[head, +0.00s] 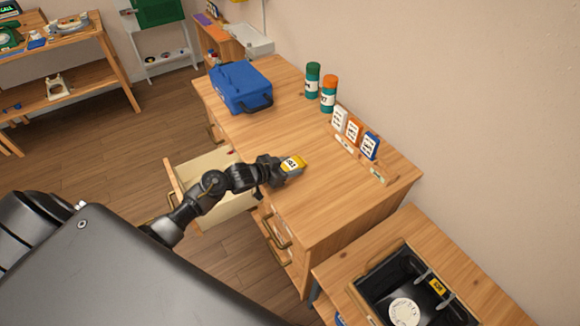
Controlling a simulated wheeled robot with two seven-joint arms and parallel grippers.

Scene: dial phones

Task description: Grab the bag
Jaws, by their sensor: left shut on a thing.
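I cannot tell whether this item touches the dresser top. My right gripper is not in view.
A dresser drawer (217,208) is pulled open below my left arm. A black case (395,275) lies at lower right. The dresser top between bag and gripper is clear.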

